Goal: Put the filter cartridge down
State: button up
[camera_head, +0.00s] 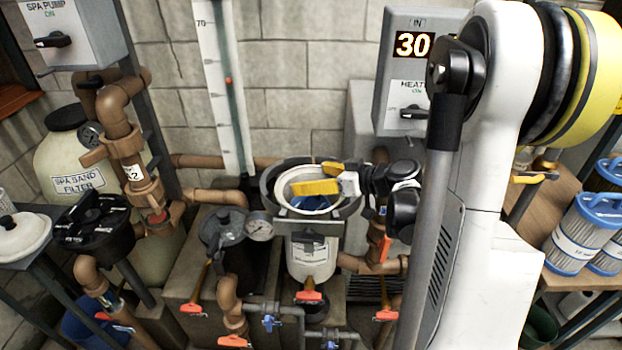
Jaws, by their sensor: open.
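The filter cartridge (309,201) shows only as a patch of blue inside the open round filter housing (312,257) at the middle. The housing's rim and my fingers hide most of it. My gripper (309,178) reaches in from the right, with its yellow fingers over the housing's mouth, above the blue part. The fingers are apart. I cannot tell whether they touch the cartridge.
A grey lidded housing with a gauge (259,226) stands close on the left. Brown pipes and red-handled valves (308,297) crowd the space below. Other blue-capped white cartridges (580,235) stand on a wooden shelf at right. A heater box (409,75) hangs behind.

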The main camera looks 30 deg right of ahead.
jog(key=p+v, duration=0.2)
jog(key=v, duration=1)
jog(key=a+g, duration=0.1)
jog(key=a, duration=0.3)
jog(key=a+g, duration=0.1)
jog(key=a, duration=0.1)
jog(key=shift+w+a+r+m+g, duration=0.1)
jog(key=shift+w+a+m+g, duration=0.2)
jog(key=shift+m, duration=0.1)
jog(key=a, duration=0.2)
jog(key=s+a+g+h, duration=0.1)
jog(key=a, duration=0.2)
jog(key=s+a+m+g+h, duration=0.1)
jog(key=a, duration=0.1)
jog(key=shift+s+a+r, duration=0.1)
jog(key=shift+a+r, duration=0.05)
jog(key=shift+a, duration=0.1)
jog(key=s+a+r+m+h, duration=0.1)
jog(key=s+a+r+h, duration=0.2)
jog(key=s+a, duration=0.3)
jog(key=shift+s+a+m+h, duration=0.3)
jog(key=shift+s+h, duration=0.2)
jog(key=shift+s, duration=0.4)
jog(key=shift+d, duration=0.1)
